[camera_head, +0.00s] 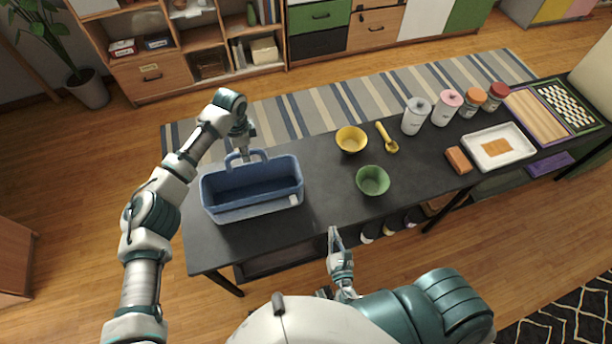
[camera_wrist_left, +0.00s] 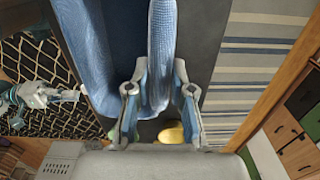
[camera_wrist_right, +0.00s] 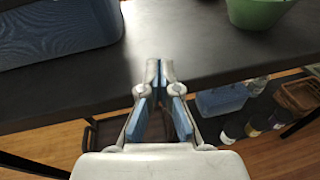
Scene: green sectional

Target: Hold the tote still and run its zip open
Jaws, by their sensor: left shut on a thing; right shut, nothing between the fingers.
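The blue tote (camera_head: 212,205) stands on the left end of the dark table, with its top showing a wide opening and a dark blue inside. A handle loop (camera_head: 258,154) rises from its far side. My left gripper (camera_head: 241,150) is shut on that handle; the left wrist view shows the handle strap (camera_wrist_left: 162,45) between the fingers (camera_wrist_left: 160,92). A small pale tab (camera_head: 293,200) sits at the tote's near right corner; I cannot tell whether it is the zip pull. My right gripper (camera_head: 334,232) is shut and empty at the table's front edge, right of the tote, apart from it.
A green bowl (camera_head: 373,181), yellow bowl (camera_head: 351,139) and yellow scoop (camera_head: 387,138) stand right of the tote. Several canisters, a brown block (camera_head: 458,160) and a white tray (camera_head: 524,147) lie farther right. Bare table (camera_head: 320,190) lies between tote and green bowl. Bottles show below the tabletop.

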